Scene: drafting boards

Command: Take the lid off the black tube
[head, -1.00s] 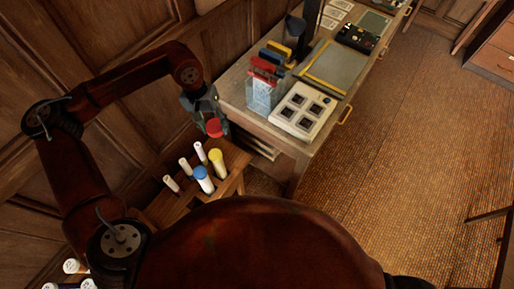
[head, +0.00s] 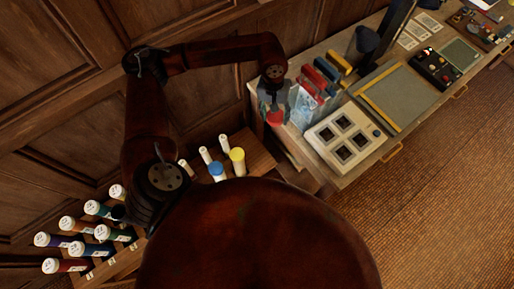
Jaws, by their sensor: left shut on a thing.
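My left gripper (head: 274,102) is at the left end of the drafting desk, above and beyond the wooden tube rack. It is shut on a red round piece (head: 275,118) that looks like a lid; whether a tube hangs below it is hard to see. In the rack stand a tube with a blue lid (head: 216,168), one with a yellow lid (head: 237,156) and several thin white tubes (head: 224,143). I cannot make out a black tube for certain. My right gripper is not in view.
The wooden desk (head: 395,160) carries a white device with four dark squares (head: 343,136), a clear holder with coloured folders (head: 303,105) and a drafting board (head: 405,97). Several labelled tubes (head: 75,224) lie in a rack at lower left. Wood panelling rises behind; the floor at right is clear.

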